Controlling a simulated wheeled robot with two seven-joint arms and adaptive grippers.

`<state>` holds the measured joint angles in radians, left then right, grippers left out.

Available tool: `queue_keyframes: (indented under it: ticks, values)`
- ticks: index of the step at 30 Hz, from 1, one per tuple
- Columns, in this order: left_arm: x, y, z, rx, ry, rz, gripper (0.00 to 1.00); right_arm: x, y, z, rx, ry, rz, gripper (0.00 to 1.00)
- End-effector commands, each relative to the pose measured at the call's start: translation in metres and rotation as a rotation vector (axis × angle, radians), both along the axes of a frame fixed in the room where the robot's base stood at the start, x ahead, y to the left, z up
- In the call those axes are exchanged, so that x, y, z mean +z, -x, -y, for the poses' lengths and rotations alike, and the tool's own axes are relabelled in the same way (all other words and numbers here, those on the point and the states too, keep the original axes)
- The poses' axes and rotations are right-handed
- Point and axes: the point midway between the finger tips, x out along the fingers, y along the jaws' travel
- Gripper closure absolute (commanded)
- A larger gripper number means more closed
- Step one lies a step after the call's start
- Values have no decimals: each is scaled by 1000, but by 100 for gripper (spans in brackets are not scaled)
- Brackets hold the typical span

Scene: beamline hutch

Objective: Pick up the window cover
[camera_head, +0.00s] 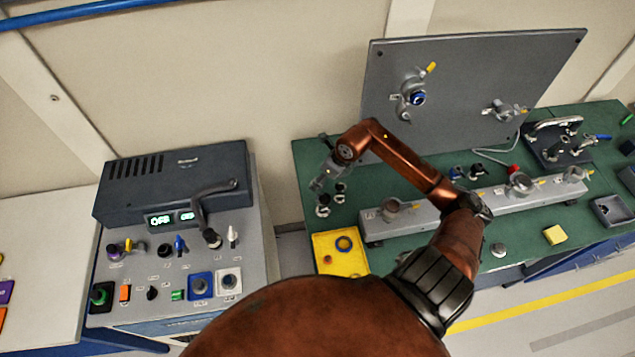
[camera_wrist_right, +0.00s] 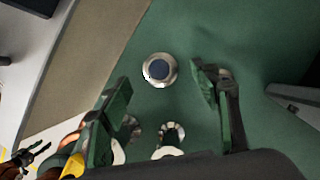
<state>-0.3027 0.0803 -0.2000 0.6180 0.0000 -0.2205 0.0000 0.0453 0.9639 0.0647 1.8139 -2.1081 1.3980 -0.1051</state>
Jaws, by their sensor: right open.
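The window cover cannot be told for certain. A likely match is a round silver cap with a dark blue centre (camera_wrist_right: 160,70), on the green bench in the right wrist view. It lies ahead of my right gripper (camera_wrist_right: 160,90), roughly in line with the gap between the fingers. The right gripper is open and empty, and also shows over the bench's left end in the head view (camera_head: 322,182). Small silver fittings (camera_head: 340,187) stand close by it. A dark pronged shape at the wrist view's lower left may be my left gripper; its jaws are unclear.
More silver ring-shaped fittings (camera_wrist_right: 172,132) lie near the fingers. A yellow tray (camera_head: 326,247) holds a blue ring at the bench's front. A long grey rail (camera_head: 430,216) and an upright grey panel (camera_head: 470,70) stand to the right. A control console (camera_head: 170,185) stands left, across a gap.

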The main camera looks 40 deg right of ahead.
Motion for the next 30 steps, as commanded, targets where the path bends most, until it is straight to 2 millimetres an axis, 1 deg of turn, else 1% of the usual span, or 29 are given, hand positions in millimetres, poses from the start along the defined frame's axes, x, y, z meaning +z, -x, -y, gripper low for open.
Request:
queue_keyframes:
  ticks: [1,3,6,14,17,30]
  values:
    - [4,-1,0,0,0,2,60,-4,-5,-4,-2,-6,0,43]
    - [4,-2,0,0,0,3,60,-14,-8,-4,-3,-4,-1,43]
    - [5,-4,0,-1,1,6,60,-23,-11,-4,-4,-1,0,43]
    - [5,-6,0,-1,1,8,60,-26,-12,-3,-4,1,0,43]
    - [5,-5,0,-1,1,8,60,-26,-11,-3,-4,0,0,49]
    - [5,-5,0,-1,1,7,60,-26,-11,-3,-4,0,0,79]
